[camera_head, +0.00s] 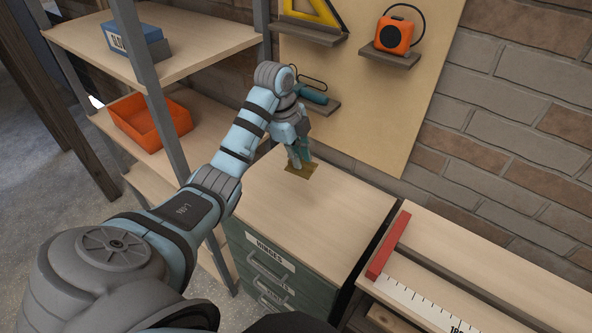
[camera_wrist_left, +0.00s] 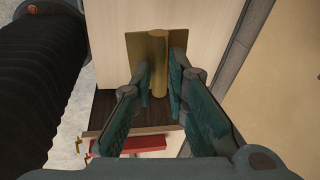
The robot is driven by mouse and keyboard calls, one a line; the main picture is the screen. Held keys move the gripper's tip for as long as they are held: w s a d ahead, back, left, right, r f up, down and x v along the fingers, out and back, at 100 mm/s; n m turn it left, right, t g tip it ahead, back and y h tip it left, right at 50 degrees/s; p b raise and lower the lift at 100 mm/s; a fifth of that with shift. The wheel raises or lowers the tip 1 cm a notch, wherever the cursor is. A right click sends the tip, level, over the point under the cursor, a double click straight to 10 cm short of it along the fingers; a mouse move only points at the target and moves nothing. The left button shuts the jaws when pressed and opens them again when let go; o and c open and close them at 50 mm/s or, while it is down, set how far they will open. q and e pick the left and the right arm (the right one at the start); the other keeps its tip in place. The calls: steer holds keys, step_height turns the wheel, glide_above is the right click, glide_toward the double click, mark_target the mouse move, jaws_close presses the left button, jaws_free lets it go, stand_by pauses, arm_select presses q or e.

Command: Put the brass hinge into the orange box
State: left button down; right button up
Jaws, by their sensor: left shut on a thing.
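The brass hinge (camera_head: 304,171) is at the back of the light wooden top of the green drawer cabinet (camera_head: 314,212). I cannot tell whether it touches the top. My left gripper (camera_head: 300,160) is shut on it from above. In the left wrist view, the hinge (camera_wrist_left: 158,62) shows its round barrel between the two fingertips (camera_wrist_left: 160,78), with flat leaves spreading to either side. The orange box (camera_head: 137,128) is open-topped and stands on the middle shelf at the left, apart from the gripper. It looks empty. My right gripper is not in view.
Grey posts (camera_head: 164,112) of the shelf unit stand between the cabinet and the box. A blue box (camera_head: 140,40) sits on the upper shelf. A bench with a ruler (camera_head: 420,303) is at the right.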

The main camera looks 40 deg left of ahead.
arm_select(q)
steer(key=w+f+b, duration=0.1)
steer(key=w+d+f+m+b, duration=0.1)
steer(key=shift+w+f+m, duration=0.15)
steer(key=shift+f+m, duration=0.15)
step_height(320, 180, down, 18)
steer(key=b, duration=1)
steer(key=shift+a+b, duration=0.15)
steer(key=shift+b, duration=0.15)
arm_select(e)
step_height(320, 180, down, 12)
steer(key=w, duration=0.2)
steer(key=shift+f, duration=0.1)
arm_select(q)
steer(key=c, duration=1.6)
jaws_free()
steer(key=shift+o, duration=0.2)
